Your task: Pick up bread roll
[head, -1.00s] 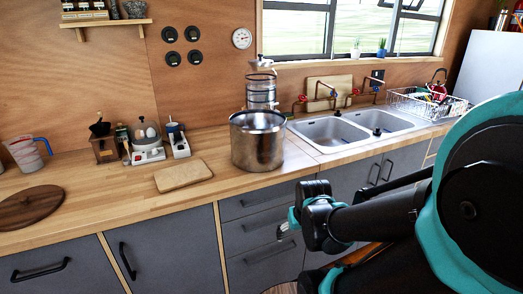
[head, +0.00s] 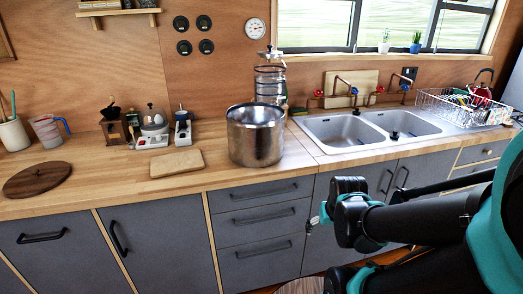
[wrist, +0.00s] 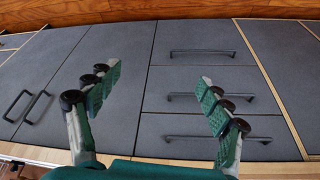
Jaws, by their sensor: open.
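I cannot make out a bread roll in either view. A flat tan slab (head: 176,163) lies on the counter left of the metal pot; it looks like a small board. My gripper (head: 318,222) shows in the head view in front of the drawers under the counter, to the right and lower than the slab and pot. In the wrist view my gripper (wrist: 158,82) has its two green-padded fingers spread wide, with nothing between them.
The wooden counter (head: 90,195) carries a large metal pot (head: 255,135), a round brown board (head: 38,179), a measuring jug (head: 48,130) and small kitchen items. A double sink (head: 365,128) and dish rack (head: 465,106) are at the right. Grey drawers (head: 262,220) stand below.

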